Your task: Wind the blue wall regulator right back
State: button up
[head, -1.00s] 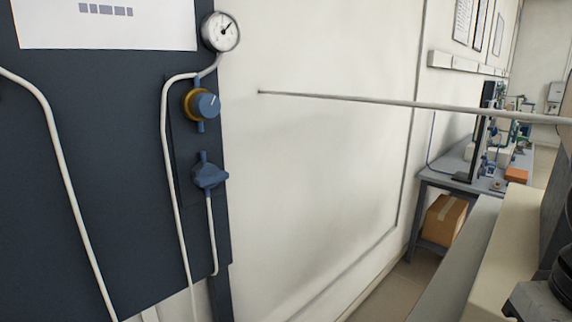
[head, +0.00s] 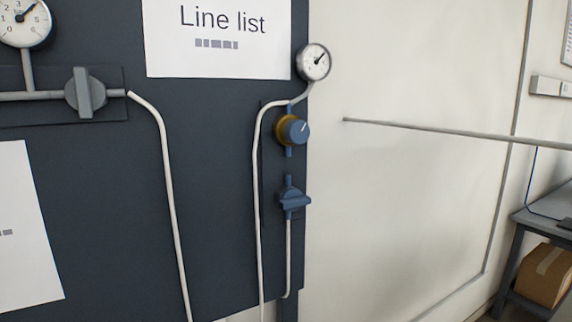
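A blue valve (head: 294,198) with a handle lying roughly crosswise is below the regulator. My gripper is not in view.
A grey valve (head: 86,92) and a second gauge (head: 24,22) are at the upper left. White hoses (head: 168,170) run down the panel. A thin rod (head: 440,131) crosses the pale wall. A bench (head: 545,222) with a cardboard box (head: 544,275) under it is at the right.

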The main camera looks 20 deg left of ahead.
aim_at(296, 131)
jog(key=z, duration=2.35)
jog(key=k, duration=0.85)
jog(key=u, duration=1.75)
